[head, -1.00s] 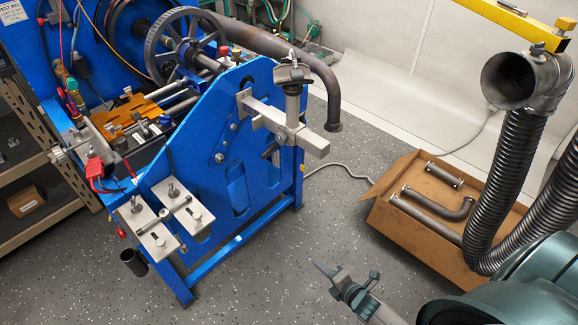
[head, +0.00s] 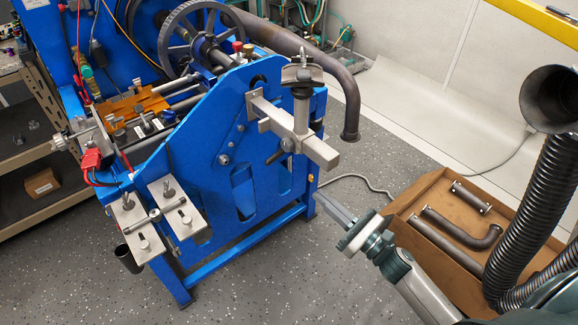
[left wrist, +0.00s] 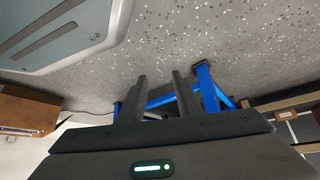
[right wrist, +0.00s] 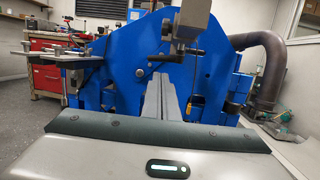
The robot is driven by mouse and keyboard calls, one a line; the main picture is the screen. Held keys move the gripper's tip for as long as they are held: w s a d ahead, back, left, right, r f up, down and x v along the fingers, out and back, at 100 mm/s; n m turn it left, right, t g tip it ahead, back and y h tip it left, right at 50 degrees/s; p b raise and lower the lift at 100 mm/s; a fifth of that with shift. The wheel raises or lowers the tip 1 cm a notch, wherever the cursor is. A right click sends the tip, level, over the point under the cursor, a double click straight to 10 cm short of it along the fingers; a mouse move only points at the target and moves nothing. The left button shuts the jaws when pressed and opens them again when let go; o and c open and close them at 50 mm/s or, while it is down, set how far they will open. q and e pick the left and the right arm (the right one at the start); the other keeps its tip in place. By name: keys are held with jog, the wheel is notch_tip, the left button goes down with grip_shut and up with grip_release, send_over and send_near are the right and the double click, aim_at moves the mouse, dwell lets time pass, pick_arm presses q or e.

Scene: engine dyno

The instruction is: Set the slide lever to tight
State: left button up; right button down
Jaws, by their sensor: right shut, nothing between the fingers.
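A steel slide arm (head: 318,150) sticks out from the blue plate of the engine stand, with a vertical post (head: 301,112) clamped on it. A small dark-handled lever (head: 275,156) sits at the clamp under the post. I take it for the slide lever; it also shows in the right wrist view (right wrist: 165,58), lying about level. Its tight and loose marks cannot be read. My right gripper (head: 322,200) is shut and empty, below and right of the slide arm, apart from it. My left gripper (left wrist: 157,90) is open and empty, low over the floor, outside the head view.
The blue engine stand (head: 205,150) fills the middle. A rusty exhaust pipe (head: 349,105) bends down behind the slide arm. A cardboard box (head: 408,195) with pipes and a black corrugated hose (head: 527,215) stand at the right. The floor in front is clear.

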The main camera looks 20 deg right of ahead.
aim_at(278, 158)
jog(key=shift+w, duration=0.1)
